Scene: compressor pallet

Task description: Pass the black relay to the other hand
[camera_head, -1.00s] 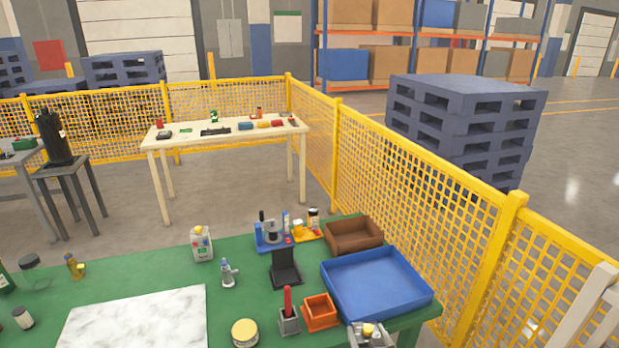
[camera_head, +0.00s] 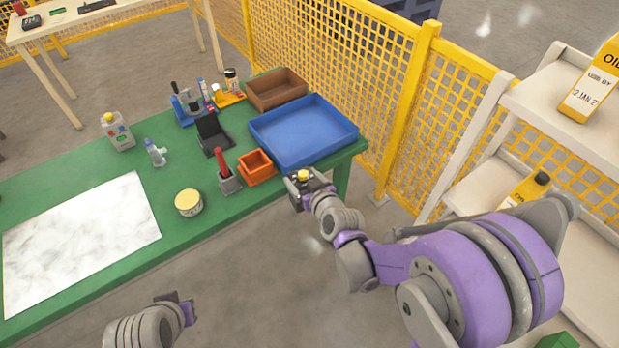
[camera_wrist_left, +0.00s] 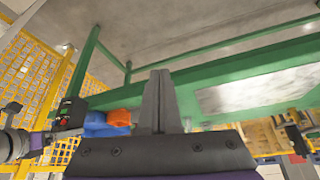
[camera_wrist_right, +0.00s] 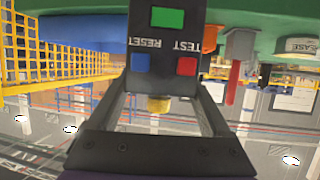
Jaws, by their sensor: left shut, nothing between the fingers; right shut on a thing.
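The black relay (camera_wrist_right: 168,48) fills the top middle of the right wrist view, with a green display, a blue and a red button and a yellow knob. My right gripper (camera_head: 300,187) is shut on it, beside the front edge of the green table. In the left wrist view the relay (camera_wrist_left: 71,112) is small, at the left. My left gripper (camera_wrist_left: 157,78) is shut and empty, its fingers together. In the head view the left gripper (camera_head: 183,305) is low at the left, in front of the table, well apart from the relay.
A white shelf (camera_head: 560,130) and yellow mesh fence stand at the right. Floor is clear between the grippers.

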